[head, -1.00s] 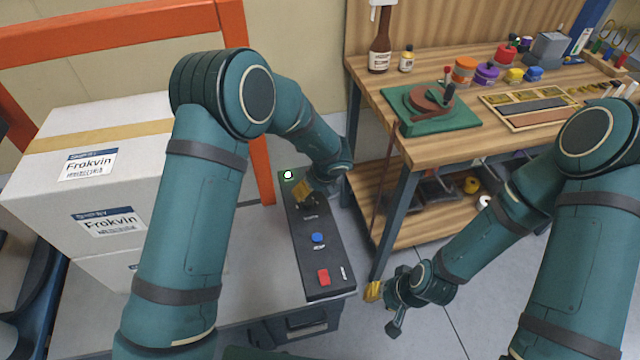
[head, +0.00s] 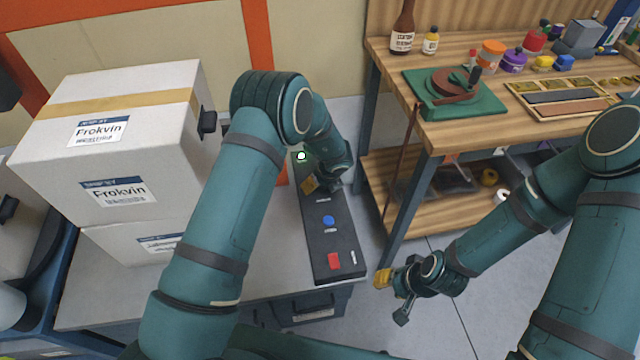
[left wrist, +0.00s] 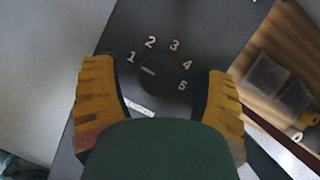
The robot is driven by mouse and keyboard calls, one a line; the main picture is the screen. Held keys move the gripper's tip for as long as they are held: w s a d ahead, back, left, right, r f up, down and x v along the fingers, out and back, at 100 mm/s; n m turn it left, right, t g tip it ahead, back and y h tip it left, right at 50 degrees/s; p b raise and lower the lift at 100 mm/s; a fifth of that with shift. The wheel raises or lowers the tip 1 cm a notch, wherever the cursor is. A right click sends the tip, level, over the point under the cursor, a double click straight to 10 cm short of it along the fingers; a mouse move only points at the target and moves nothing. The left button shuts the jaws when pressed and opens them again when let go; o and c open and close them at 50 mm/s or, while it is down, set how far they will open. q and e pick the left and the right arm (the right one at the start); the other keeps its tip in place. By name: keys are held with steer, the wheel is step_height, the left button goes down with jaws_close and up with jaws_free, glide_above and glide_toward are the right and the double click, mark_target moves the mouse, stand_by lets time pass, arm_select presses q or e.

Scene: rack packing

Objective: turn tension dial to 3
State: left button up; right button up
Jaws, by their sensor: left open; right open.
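The tension dial (left wrist: 152,72) is a dark round knob on the black control panel (head: 331,241), with numbers 1 to 5 around it. Its white pointer line points roughly toward 1. My left gripper (left wrist: 158,78) is open, with a yellow finger on either side of the dial. Whether the fingers touch the dial is not clear. In the head view the left gripper (head: 312,186) is over the upper part of the panel and hides the dial. My right gripper (head: 393,291) is open and empty, right of the panel, above the floor.
The panel also has a green-ringed white light (head: 301,156), a blue button (head: 328,220) and a red switch (head: 334,261). Stacked white boxes (head: 125,150) stand to the left. A wooden workbench (head: 455,143) with bottles, jars and a green-based device stands at right.

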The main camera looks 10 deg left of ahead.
arm_select(q)
steer(key=shift+w+a+f, duration=0.1)
steer(key=shift+f, duration=0.25)
steer(key=c, duration=1.2)
